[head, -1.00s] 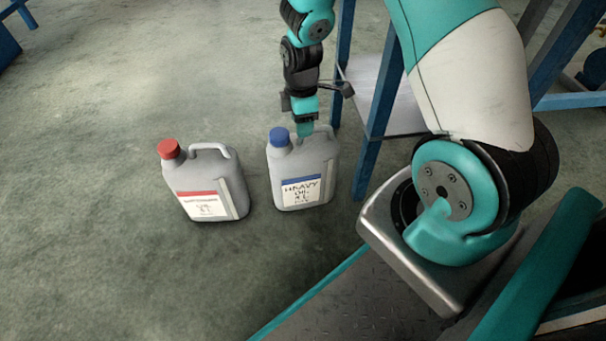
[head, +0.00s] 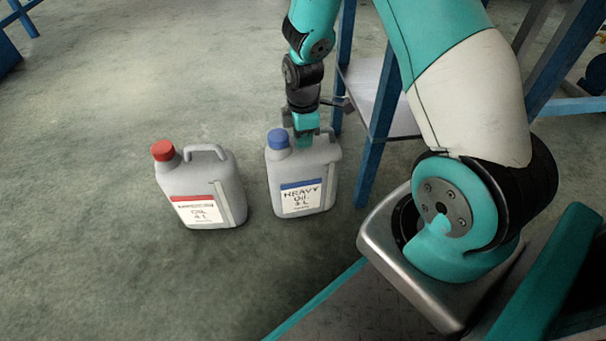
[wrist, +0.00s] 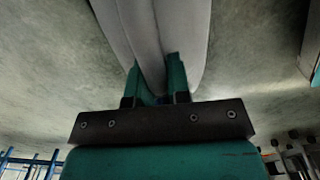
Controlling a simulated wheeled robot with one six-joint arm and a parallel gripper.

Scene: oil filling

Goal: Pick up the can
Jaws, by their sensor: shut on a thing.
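A grey can with a blue cap and a "Heavy Oil 4 L" label (head: 301,199) is upright near the middle of the head view. A second grey can with a red cap (head: 203,192) stands upright on the floor to its left. My gripper (head: 304,142) comes down from above and is shut on the handle of the blue-capped can. In the wrist view, my gripper's teal fingers (wrist: 158,80) sit on either side of the grey handle (wrist: 145,50). I cannot tell whether the held can touches the floor.
A blue-legged table or rack (head: 378,130) with a pale lower shelf (head: 362,85) stands just right of the blue-capped can. The concrete floor (head: 90,150) is open to the left and in front. More blue framework (head: 20,20) shows at the far left corner.

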